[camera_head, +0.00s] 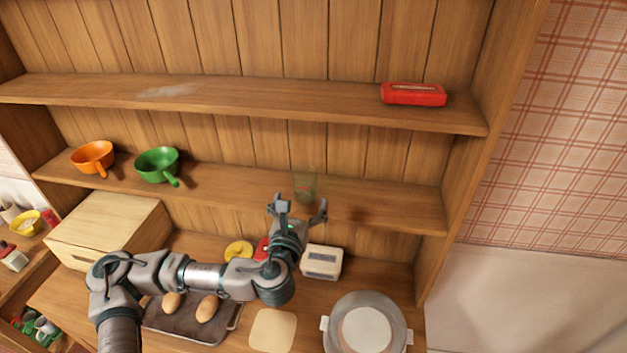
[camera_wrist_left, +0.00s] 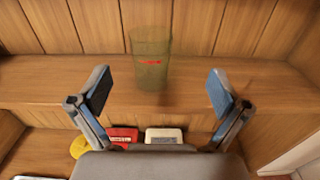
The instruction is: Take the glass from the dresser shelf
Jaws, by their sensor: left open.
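A clear greenish glass (camera_head: 306,184) stands upright on the middle shelf (camera_head: 393,209) of the wooden dresser. In the left wrist view the glass (camera_wrist_left: 150,62) stands on the shelf beyond the fingers, with a small red mark on it. My left gripper (camera_head: 301,206) is open and empty, just in front of the shelf. In the wrist view its two fingers (camera_wrist_left: 158,92) are spread wide, with the glass ahead between them, a little left of centre. The fingers do not appear to touch the glass. My right gripper is not in view.
An orange cup (camera_head: 93,157) and a green cup (camera_head: 157,165) stand left on the same shelf. A red box (camera_head: 413,94) lies on the shelf above. Below are a white box (camera_head: 321,262), a wooden box (camera_head: 108,229) and a large round pot (camera_head: 365,325).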

